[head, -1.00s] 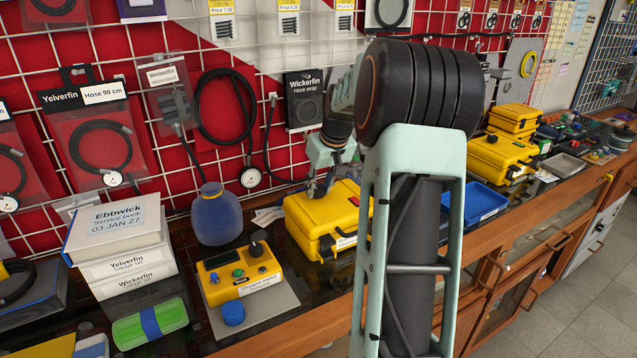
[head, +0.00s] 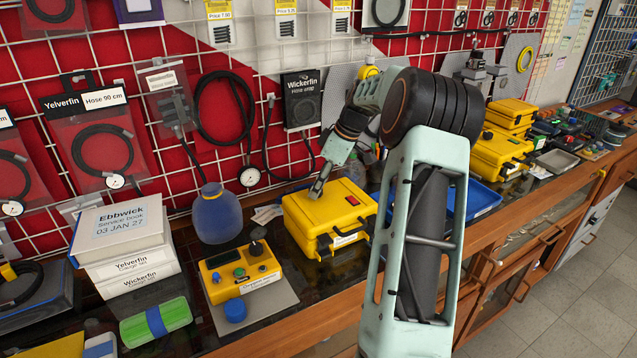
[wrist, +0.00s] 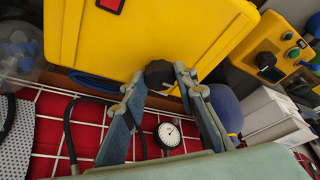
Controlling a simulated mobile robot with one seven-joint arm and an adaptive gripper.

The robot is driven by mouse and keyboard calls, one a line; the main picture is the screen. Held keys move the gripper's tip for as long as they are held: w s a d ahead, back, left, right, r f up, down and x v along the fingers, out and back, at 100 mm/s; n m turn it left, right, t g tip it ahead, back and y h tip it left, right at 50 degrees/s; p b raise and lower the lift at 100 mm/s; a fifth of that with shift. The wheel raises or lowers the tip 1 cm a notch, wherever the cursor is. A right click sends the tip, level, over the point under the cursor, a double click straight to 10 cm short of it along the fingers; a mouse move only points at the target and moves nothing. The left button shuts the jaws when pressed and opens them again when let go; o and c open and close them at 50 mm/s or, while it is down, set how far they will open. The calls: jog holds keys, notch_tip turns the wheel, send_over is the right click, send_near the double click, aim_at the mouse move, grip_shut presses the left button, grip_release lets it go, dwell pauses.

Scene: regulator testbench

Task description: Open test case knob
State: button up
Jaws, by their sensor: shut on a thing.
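The yellow test case (head: 345,215) stands closed on the bench; it fills the top of the wrist view (wrist: 190,35). A black knob (wrist: 158,73) sits at the case's edge in the wrist view, between my fingertips. My gripper (head: 316,192) reaches down at a tilt to the back left part of the case in the head view, its fingers (wrist: 161,80) shut on the knob. In the head view the gripper hides the knob. A red patch (wrist: 110,4) shows on the case's face.
A yellow control box (head: 240,275) with its own black knob and a blue bottle (head: 217,215) stand left of the case. White boxed books (head: 120,235) are further left. A blue tray (head: 480,200) and more yellow cases (head: 500,155) are on the right. A wire grid wall is behind.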

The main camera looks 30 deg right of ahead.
jog(key=shift+n, duration=0.4)
jog(key=o, duration=1.2)
jog(key=shift+c, duration=0.2)
jog(key=v, duration=1.2)
jog(key=shift+w, duration=0.2)
